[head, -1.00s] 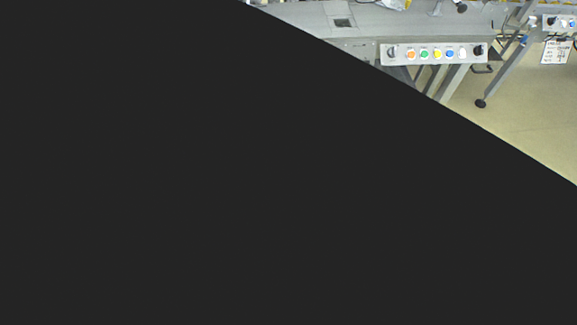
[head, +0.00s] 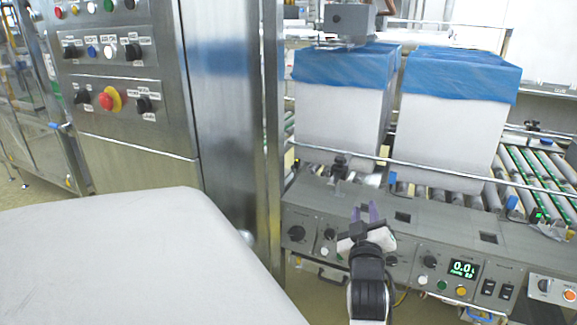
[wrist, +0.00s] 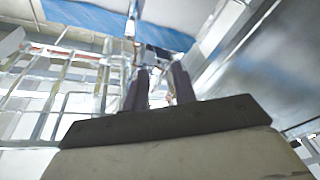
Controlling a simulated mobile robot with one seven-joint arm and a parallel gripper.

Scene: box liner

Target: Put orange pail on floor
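I see no orange pail in either current view. My gripper (head: 364,212) is raised in front of the grey control panel in the head view, with its dark purple fingers pointing away from me. In the wrist view the two fingers of my gripper (wrist: 160,68) stand apart with a gap between them. Nothing is held between them. The floor (head: 312,297) shows only in small pieces in the head view, below the panel and at the far left.
A long grey control panel (head: 462,238) crosses the right side. A tall steel cabinet (head: 128,95) with knobs and a red button stands at left.

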